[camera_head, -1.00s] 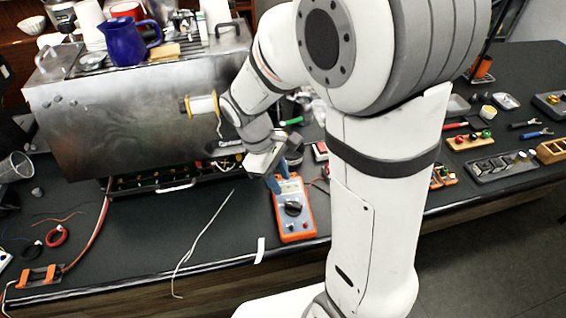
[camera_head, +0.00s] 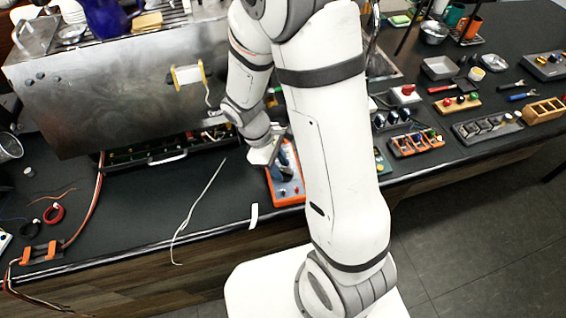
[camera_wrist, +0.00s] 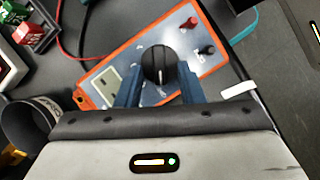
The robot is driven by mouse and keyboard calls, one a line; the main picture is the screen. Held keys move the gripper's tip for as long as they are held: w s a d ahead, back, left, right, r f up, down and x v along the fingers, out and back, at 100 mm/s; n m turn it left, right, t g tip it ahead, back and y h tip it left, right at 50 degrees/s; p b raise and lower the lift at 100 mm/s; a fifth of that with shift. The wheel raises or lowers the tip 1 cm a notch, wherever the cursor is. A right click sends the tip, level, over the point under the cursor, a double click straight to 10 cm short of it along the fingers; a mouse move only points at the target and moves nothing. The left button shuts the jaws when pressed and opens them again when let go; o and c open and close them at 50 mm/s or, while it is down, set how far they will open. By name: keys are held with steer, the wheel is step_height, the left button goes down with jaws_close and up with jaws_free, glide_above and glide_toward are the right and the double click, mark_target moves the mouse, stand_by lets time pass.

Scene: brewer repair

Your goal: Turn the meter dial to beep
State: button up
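The orange-edged meter (camera_head: 288,188) lies flat on the dark counter near its front edge. In the head view my arm and gripper (camera_head: 283,165) cover much of it, and the dial is hidden there. In the wrist view the meter's blue-grey face (camera_wrist: 204,60) shows with its black round dial (camera_wrist: 159,64). My gripper (camera_wrist: 158,80) points down at the dial, its two blue fingers apart on either side of it. I cannot tell whether the fingers touch the dial. A small screen or label (camera_wrist: 106,85) is left of the dial, and red and black sockets are at its upper right.
A steel brewer (camera_head: 120,85) stands at the left, with a low drawer beneath. A white strip (camera_head: 253,215) and a pale wire (camera_head: 197,212) lie left of the meter. Trays of small parts, such as the orange one (camera_head: 416,143), are at the right.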

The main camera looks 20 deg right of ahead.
jaws_close()
steer(key=shift+d, duration=0.5)
steer(key=shift+a+m, duration=0.3)
steer(key=shift+a, duration=0.2)
steer(key=shift+w+d+m+g, duration=0.15)
steer(key=shift+m+g, duration=0.15)
steer(key=shift+m, duration=0.4)
stand_by(0.3)
jaws_free()
